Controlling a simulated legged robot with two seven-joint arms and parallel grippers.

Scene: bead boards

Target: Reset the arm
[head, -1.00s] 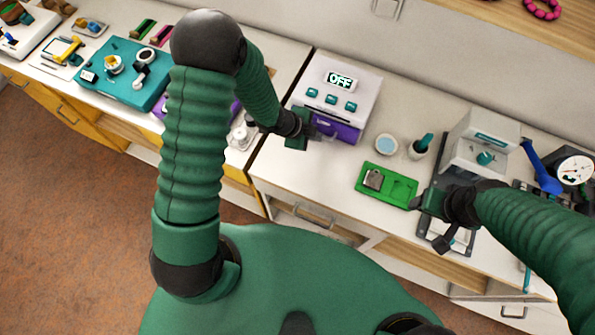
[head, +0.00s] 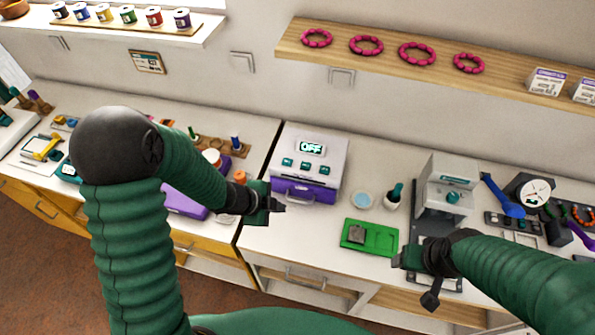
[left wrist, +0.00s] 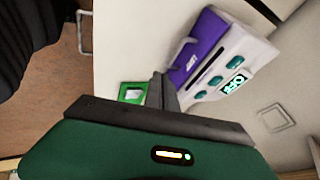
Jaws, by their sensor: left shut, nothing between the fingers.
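My left gripper (head: 280,206) is shut and empty, in front of the left edge of the white and purple machine whose display reads OFF (head: 311,147). The left wrist view shows its dark fingers together (left wrist: 160,82), with the purple front (left wrist: 196,55) of that machine beyond them. My right gripper (head: 402,258) is low in front of the grey press (head: 446,176), right of the green tray (head: 350,250). Its fingers are too small and dark to tell whether they are open.
A small grey block (head: 356,234) lies in the green tray. A wooden shelf (head: 400,75) with pink bead rings is on the wall. A dial gauge (head: 535,191) stands at the right.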

